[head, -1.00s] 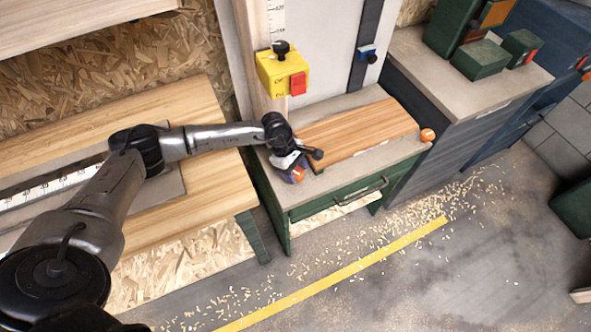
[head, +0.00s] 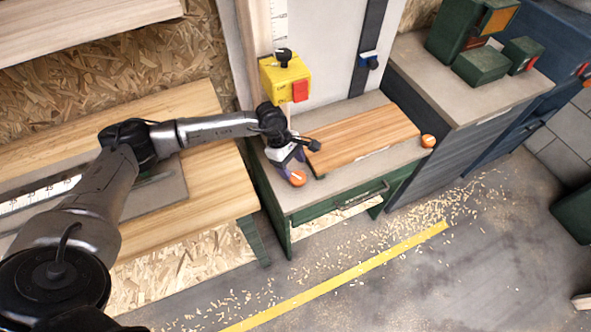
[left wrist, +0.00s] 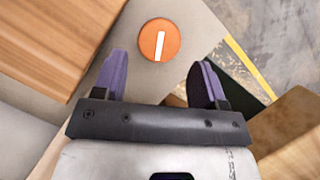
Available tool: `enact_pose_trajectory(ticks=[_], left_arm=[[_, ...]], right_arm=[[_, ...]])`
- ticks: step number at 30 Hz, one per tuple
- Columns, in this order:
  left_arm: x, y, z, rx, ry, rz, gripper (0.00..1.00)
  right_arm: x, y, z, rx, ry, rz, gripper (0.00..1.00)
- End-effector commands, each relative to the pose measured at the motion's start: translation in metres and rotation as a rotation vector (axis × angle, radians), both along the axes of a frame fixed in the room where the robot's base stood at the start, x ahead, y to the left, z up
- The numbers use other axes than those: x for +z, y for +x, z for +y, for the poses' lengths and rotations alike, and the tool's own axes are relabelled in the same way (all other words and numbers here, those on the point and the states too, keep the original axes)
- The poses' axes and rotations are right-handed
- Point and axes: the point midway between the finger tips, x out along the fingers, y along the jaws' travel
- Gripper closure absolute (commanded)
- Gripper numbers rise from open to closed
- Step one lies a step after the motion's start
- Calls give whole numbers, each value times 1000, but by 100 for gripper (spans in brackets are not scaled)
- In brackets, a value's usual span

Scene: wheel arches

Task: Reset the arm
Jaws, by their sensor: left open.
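My left gripper (head: 291,158) is open, with its purple fingers above the front left corner of the bench with the green frame. A round orange knob with a white bar (head: 297,178) sits on that corner, just beyond the fingertips. In the left wrist view the knob (left wrist: 160,41) lies ahead of the gap between the two spread fingers (left wrist: 160,76), and nothing is held. My left arm reaches in from the left across the wooden table. My right gripper is in neither view.
A wooden board (head: 362,138) lies on the grey bench top (head: 322,194), beside the gripper. A second orange knob (head: 428,141) is at the right corner. A yellow control box (head: 285,78) with a red switch hangs behind. Wood chips litter the open floor.

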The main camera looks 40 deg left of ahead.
Motion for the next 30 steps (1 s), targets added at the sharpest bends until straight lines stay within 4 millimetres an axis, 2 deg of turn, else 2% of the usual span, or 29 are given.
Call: enact_pose_trajectory(ticks=[3, 6, 23, 26, 29, 30], left_arm=[[17, 0, 7, 0, 0, -2, 34], [23, -1, 9, -1, 0, -1, 34], [24, -1, 9, -1, -1, -1, 34], [25, -2, -1, 3, -30, -7, 34], [32, -2, -33, 22, -131, -29, 34], [37, -3, -52, 37, -197, -40, 34]], right_arm=[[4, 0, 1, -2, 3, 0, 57], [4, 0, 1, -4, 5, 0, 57], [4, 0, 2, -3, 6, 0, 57], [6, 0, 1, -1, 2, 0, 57], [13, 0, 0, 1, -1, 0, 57], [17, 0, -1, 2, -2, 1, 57]])
